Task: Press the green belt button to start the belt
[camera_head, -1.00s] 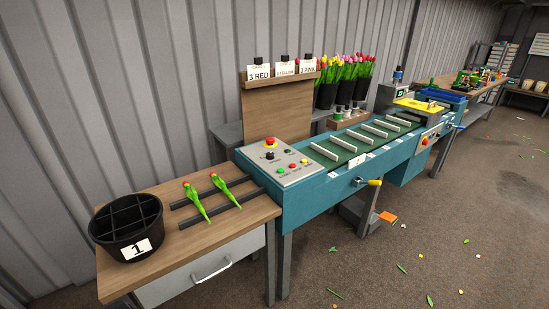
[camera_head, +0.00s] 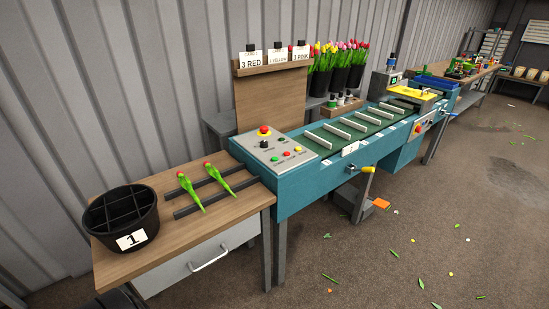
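The control panel (camera_head: 259,156) is a light grey plate on the near left end of the teal belt machine. The green button (camera_head: 275,159) is small and sits at the panel's front edge, left of a red button (camera_head: 286,154) and an orange one (camera_head: 298,149). A larger red mushroom button (camera_head: 263,131) on yellow is at the back, with a black knob in front of it. The green belt (camera_head: 318,141) with pale cross slats runs to the right of the panel. Neither of my grippers is in view.
A wooden table (camera_head: 222,222) adjoins the machine at left. It holds a black divided bucket (camera_head: 138,239) marked 1, and two red tulips on dark rails. A yellow-handled crank (camera_head: 361,169) juts from the machine's front. The floor ahead is mostly free, with scattered scraps.

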